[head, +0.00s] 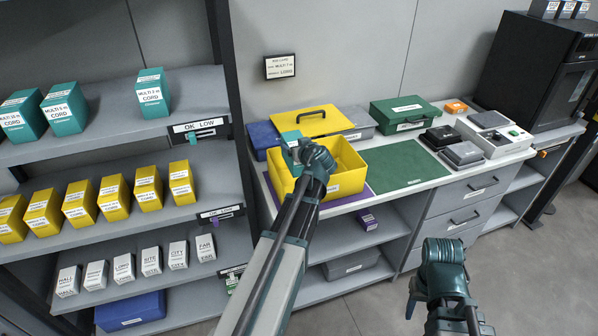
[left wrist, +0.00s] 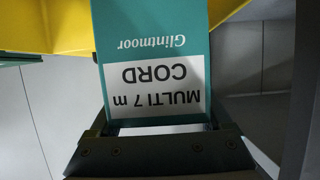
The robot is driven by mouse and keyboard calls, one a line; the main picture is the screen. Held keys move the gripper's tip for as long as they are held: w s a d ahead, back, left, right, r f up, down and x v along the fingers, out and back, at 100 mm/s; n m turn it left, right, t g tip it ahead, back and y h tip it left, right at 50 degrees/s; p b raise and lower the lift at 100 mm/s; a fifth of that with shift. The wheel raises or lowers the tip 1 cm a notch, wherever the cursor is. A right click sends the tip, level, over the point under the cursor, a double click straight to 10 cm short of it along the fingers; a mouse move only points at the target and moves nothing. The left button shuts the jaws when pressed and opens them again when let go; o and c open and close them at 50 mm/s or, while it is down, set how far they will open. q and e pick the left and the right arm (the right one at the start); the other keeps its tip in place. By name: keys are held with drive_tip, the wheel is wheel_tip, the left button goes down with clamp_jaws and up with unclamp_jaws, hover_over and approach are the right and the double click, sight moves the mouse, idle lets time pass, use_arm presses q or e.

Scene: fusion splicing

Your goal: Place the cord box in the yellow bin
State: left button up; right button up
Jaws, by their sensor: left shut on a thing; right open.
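A teal cord box (head: 291,139) with a white label is in my left gripper (head: 303,152). In the left wrist view the box (left wrist: 153,50) reads "Glintmoor" and "MULTI 7 m CORD", upside down in the picture. My left gripper (left wrist: 155,128) is shut on it there. The open yellow bin (head: 348,182) stands on the bench, with its yellow lid (head: 305,122) raised behind it. The box is over the left part of the bin; its exact height above the bin is unclear. My right gripper (head: 440,252) is open and empty, low in front of the bench.
Shelves at left hold teal (head: 65,108), yellow (head: 80,203) and white boxes (head: 123,268). A green mat (head: 405,165), green case (head: 403,115) and grey device (head: 495,130) lie right of the bin. A wall sign (head: 280,67) mentions "MULTI 7 m".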

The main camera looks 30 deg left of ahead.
use_arm(q)
wheel_tip(320, 180, down, 3)
drive_tip(key=shift+f+b, duration=0.15)
drive_tip(key=shift+b, duration=0.85)
use_arm(e)
wheel_tip(320, 180, down, 3)
drive_tip(key=shift+f, duration=0.15)
use_arm(q)
wheel_tip(320, 180, down, 4)
drive_tip(key=b, duration=0.3)
drive_tip(key=shift+b, duration=0.4)
use_arm(e)
wheel_tip(320, 180, down, 4)
drive_tip(key=shift+r, duration=0.1)
use_arm(q)
drive_tip(key=shift+f+b, duration=0.35)
drive_tip(key=shift+b, duration=0.15)
use_arm(e)
drive_tip(key=shift+f, duration=0.5)
use_arm(q)
drive_tip(key=shift+f, duration=0.15)
use_arm(e)
drive_tip(key=shift+f, duration=0.1)
use_arm(q)
drive_tip(key=o, duration=1.4)
